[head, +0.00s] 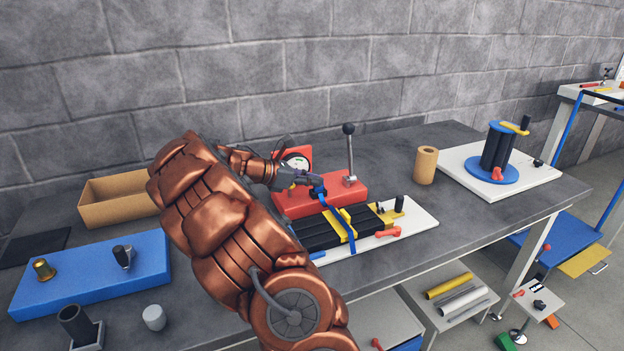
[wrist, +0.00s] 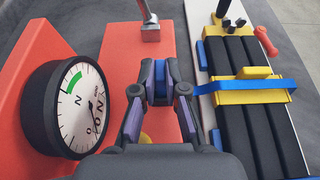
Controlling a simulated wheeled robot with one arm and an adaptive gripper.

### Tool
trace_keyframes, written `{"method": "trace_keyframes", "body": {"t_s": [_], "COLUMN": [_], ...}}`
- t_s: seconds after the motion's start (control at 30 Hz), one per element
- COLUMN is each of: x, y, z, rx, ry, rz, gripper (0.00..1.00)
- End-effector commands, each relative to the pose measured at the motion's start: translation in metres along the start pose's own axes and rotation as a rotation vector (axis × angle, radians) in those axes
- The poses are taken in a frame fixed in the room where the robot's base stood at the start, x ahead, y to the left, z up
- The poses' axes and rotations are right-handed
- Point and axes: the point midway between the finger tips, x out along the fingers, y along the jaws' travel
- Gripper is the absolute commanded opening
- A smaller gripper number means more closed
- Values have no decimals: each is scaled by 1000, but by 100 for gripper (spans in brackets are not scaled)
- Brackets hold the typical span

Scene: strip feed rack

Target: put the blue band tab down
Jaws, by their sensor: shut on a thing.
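My gripper (head: 314,184) is over the red block (head: 291,206), near the base of the upright lever and in front of the dial. In the wrist view my gripper (wrist: 160,84) is shut on the blue band tab (wrist: 159,96), a small blue piece between the fingertips. The blue band (head: 346,228) runs from there across the black strips (head: 318,232) and the yellow clamp piece (head: 345,219). In the wrist view the band (wrist: 244,83) lies over the yellow bar (wrist: 262,97). The fingers hide most of the tab.
The dial gauge (wrist: 77,107), marked N, stands close on the left in the wrist view. The lever (head: 349,150) rises beside my gripper. A cardboard roll (head: 425,166), a blue tray (head: 90,279) and an open box (head: 117,192) share the bench.

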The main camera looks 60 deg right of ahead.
Motion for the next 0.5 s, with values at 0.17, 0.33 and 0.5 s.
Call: {"method": "trace_keyframes", "body": {"t_s": [0.17,0.33,0.5], "x": [0,0,0], "y": [0,0,0], "z": [0,0,0], "rx": [0,0,-1], "ry": [0,0,0], "rz": [0,-1,-1], "gripper": [27,37,37]}}
